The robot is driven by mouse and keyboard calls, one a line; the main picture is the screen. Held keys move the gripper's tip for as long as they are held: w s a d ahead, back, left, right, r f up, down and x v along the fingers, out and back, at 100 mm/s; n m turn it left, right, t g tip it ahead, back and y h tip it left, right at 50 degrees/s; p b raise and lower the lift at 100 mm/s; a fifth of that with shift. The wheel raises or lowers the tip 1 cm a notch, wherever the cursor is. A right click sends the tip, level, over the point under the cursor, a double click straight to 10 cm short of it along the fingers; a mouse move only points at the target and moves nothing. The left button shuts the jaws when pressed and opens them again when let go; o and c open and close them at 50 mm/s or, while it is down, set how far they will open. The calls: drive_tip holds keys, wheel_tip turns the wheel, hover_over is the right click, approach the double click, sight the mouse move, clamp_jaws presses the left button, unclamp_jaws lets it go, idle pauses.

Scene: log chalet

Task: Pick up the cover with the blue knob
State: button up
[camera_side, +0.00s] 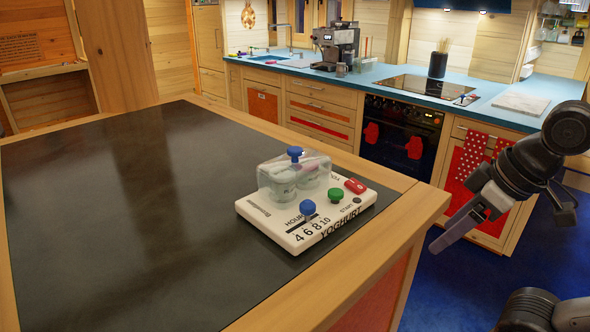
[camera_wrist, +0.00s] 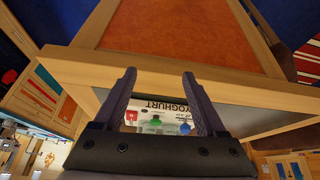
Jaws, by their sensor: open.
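The clear cover (camera_side: 323,170) with the blue knob (camera_side: 295,153) on its top sits on a white yoghurt maker (camera_side: 281,232) on the dark table top. Jars with pale lids show through the cover. The yoghurt maker also has a blue dial, a green button and a red switch. My gripper (camera_side: 450,238) is off the table's right side, apart from the cover. In the wrist view the gripper (camera_wrist: 160,75) has its two fingers spread with nothing held. The yoghurt maker (camera_wrist: 165,105) shows upside down between them there; the cover cannot be made out clearly.
The table (camera_side: 110,200) has a wooden rim (camera_side: 400,225) between my gripper and the yoghurt maker. The rest of its dark top is clear. A blue kitchen counter with a coffee machine (camera_side: 337,45) and a hob (camera_side: 425,86) stands behind.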

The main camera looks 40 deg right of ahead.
drive_tip(key=w+a+r+n+g+y, duration=0.1)
drive_tip(key=w+r+n, duration=0.1)
drive_tip(key=w+r, duration=0.75)
drive_tip(key=w+a+r+n, duration=0.1)
drive_tip(key=w+r, duration=0.6)
drive_tip(key=r, duration=0.6)
drive_tip(key=g, duration=0.1)
hover_over(295, 149)
drive_tip(key=s+d, duration=0.1)
drive_tip(key=s, duration=0.1)
wheel_tip(295, 149, down, 10)
drive_tip(key=shift+n, duration=0.3)
drive_tip(key=shift+x, duration=2.9)
clamp_jaws()
